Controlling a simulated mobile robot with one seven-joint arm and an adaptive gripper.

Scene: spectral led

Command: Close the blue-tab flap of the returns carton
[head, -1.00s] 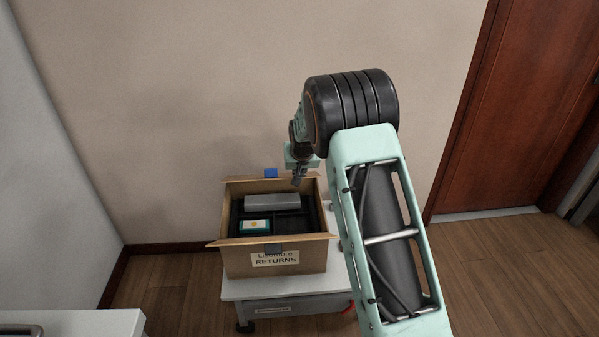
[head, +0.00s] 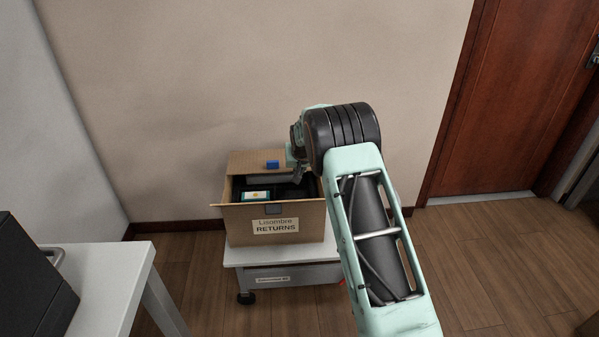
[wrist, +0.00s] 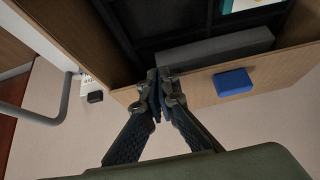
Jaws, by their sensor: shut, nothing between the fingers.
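The returns carton (head: 240,234) is an open brown box with a label on its front. Its blue-tab flap (head: 245,161) stands raised at the back edge, and the blue tab (head: 272,164) faces me. In the wrist view the flap (wrist: 200,90) lies across the middle, with the blue tab (wrist: 233,83) right of my fingertips. My gripper (wrist: 160,76) is shut and empty, its tips against or very close to the flap; I cannot tell which. In the head view my gripper (head: 297,176) is at the carton's back right, partly hidden by my arm.
A grey block (wrist: 215,48) and a teal-labelled box (head: 256,195) lie in the carton's dark insert. The carton stands on a small white cart (head: 240,257) by the wall. A white table (head: 115,262) is at left.

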